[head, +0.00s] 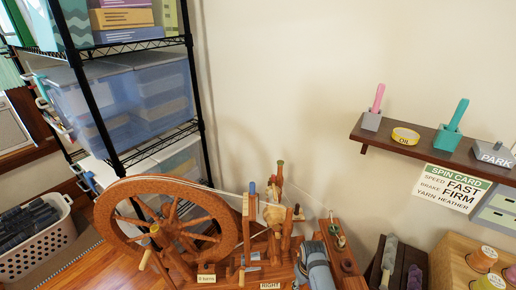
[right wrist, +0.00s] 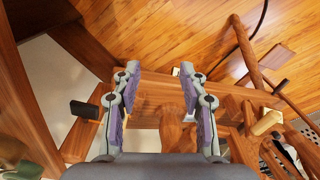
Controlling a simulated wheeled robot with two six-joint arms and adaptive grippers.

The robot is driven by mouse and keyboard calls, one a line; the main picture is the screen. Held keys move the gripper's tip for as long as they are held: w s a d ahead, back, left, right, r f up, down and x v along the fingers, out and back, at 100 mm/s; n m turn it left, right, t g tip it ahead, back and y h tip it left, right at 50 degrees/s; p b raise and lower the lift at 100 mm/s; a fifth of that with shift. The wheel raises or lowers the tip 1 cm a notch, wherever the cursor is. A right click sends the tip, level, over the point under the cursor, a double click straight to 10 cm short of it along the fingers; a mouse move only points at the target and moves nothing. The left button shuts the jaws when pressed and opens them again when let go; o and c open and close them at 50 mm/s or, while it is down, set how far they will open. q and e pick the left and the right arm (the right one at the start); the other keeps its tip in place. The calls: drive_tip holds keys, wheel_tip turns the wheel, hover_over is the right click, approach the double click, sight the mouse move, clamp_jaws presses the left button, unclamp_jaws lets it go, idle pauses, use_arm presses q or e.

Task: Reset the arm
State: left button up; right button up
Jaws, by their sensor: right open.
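My right gripper (right wrist: 159,75) is open in the right wrist view. Its two grey fingers with purple pads stand apart, and I see nothing held between them. Wooden parts (right wrist: 150,110) of the spinning wheel lie beyond and around the fingers; whether they touch cannot be told. In the head view the brown spinning wheel (head: 110,222) stands at the lower middle. A grey-blue rounded piece (head: 317,266) shows at its right side; it may be part of my right arm. My left gripper is not in view.
A wire rack (head: 155,46) with blue bins stands at the left, and a laundry basket (head: 38,240) is on the floor. A wall shelf (head: 430,153) at the right holds pots, yellow tape and a PARK block (head: 494,155). A spin card (head: 451,188) hangs below.

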drive_tip(key=s+d+f+m+p, duration=0.1)
drive_tip(key=s+d+f+p, duration=0.1)
drive_tip(key=s+f, duration=0.55)
drive_tip(key=s+d+f+p, duration=0.2)
drive_tip(key=s+d+f, duration=0.1)
drive_tip(key=s+f, duration=0.4)
use_arm(q)
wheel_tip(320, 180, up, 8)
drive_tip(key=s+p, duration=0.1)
drive_tip(key=p, duration=0.2)
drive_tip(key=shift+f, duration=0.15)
use_arm(e)
drive_tip(key=s+d+f+m, duration=0.1)
drive_tip(key=s+d+f, duration=0.1)
drive_tip(key=s, duration=0.9)
drive_tip(key=s+d+f+m+t, duration=0.1)
drive_tip(key=s+d, duration=0.4)
drive_tip(key=s, duration=0.7)
drive_tip(key=shift+s+f+h, duration=0.25)
drive_tip(key=shift+f+h, duration=0.15)
drive_tip(key=shift+f, duration=0.15)
drive_tip(key=shift+a, duration=0.1)
